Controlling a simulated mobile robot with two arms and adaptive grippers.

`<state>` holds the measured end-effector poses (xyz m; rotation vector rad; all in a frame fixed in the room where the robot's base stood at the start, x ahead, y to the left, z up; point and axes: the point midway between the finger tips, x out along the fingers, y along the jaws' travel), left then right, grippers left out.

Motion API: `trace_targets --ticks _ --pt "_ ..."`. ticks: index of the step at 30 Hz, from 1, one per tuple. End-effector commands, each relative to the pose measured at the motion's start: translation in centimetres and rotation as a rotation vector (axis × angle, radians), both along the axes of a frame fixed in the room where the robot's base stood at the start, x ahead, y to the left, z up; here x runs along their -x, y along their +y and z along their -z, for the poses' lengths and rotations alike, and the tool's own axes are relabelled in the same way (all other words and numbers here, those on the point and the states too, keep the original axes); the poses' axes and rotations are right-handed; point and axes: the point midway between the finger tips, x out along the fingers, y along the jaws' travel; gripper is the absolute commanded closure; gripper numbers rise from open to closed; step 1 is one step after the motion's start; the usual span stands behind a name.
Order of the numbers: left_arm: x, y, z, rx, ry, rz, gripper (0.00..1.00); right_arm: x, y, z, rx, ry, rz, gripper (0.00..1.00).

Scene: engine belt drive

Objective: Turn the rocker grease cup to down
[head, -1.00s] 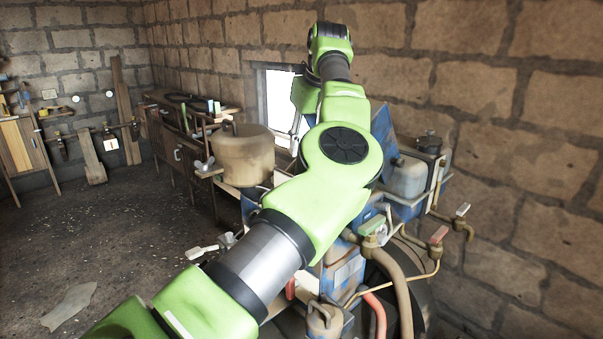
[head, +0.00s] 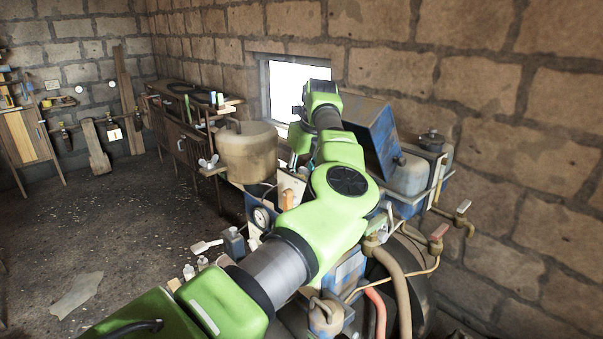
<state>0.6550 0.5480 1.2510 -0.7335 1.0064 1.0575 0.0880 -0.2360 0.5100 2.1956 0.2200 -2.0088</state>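I cannot pick out the rocker grease cup for certain; my green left arm covers much of the blue engine assembly. The arm comes in from the lower left and reaches over the engine toward the window. Its far end stands near the blue box (head: 372,135), and the gripper itself is hidden behind the arm links. My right gripper is not in view.
A tan tank (head: 247,153) stands left of the arm. A pressure gauge (head: 262,217) and small bottles (head: 233,241) sit below it. Hoses (head: 393,280) run down at the front. A stone wall closes off the right side. The floor at left is mostly clear.

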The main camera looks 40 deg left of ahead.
Motion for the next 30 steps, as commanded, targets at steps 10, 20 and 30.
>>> trace_targets --ticks 10,20,30 --pt "0.0 0.0 0.0 0.000 -0.001 0.004 1.00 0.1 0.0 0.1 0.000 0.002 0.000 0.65" --pt "0.0 0.0 0.3 0.000 -0.005 0.111 1.00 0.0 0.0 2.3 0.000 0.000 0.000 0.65" --pt "0.1 0.2 0.3 -0.001 -0.008 0.401 1.00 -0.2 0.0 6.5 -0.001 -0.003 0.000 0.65"
